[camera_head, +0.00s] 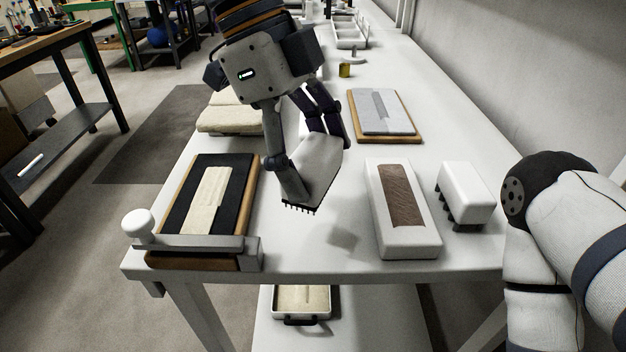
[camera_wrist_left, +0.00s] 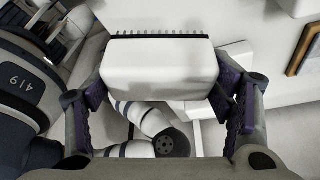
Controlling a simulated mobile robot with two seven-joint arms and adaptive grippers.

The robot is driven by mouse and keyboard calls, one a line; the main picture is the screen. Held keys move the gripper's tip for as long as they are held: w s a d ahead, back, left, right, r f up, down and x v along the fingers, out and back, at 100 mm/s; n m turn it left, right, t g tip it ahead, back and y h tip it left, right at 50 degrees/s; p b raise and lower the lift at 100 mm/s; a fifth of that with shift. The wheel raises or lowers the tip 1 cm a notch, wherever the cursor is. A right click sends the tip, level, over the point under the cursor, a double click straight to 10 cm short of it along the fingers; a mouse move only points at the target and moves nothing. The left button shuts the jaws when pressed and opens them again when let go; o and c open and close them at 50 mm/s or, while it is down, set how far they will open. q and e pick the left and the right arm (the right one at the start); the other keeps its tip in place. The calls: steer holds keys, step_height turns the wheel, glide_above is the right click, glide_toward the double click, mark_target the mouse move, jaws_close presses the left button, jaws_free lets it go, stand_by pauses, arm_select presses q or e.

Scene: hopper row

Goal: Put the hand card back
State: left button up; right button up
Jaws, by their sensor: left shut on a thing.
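My left gripper (camera_head: 312,165) is shut on a white block with a row of short black teeth along one edge, which I take for the hand card (camera_head: 318,172). It is tilted, with its teeth pointing down, and a shadow below shows it clear of the white table (camera_head: 315,250). In the left wrist view the hand card (camera_wrist_left: 160,68) sits between both fingers, teeth along its far edge. My right arm shows at the right edge of the head view; its gripper is outside the picture.
A white slab with a brown pad (camera_head: 425,238) and a white block on dark teeth (camera_head: 466,188) stand right of my gripper. A black-topped board with cream fleece (camera_head: 175,190) and a clamp bar (camera_head: 190,244) lies left. A grey pad on a wooden board (camera_head: 411,138) lies behind.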

arm_select(q)
steer(key=shift+w+f, duration=0.75)
steer(key=shift+f, duration=0.1)
steer(key=shift+w+f, duration=0.2)
steer(key=shift+f, duration=0.75)
steer(key=shift+w+f, duration=0.15)
steer(key=shift+f, duration=0.75)
steer(key=shift+f, duration=0.15)
steer(key=o, duration=1.2)
steer(key=shift+o, duration=0.2)
steer(key=v, duration=1.2)
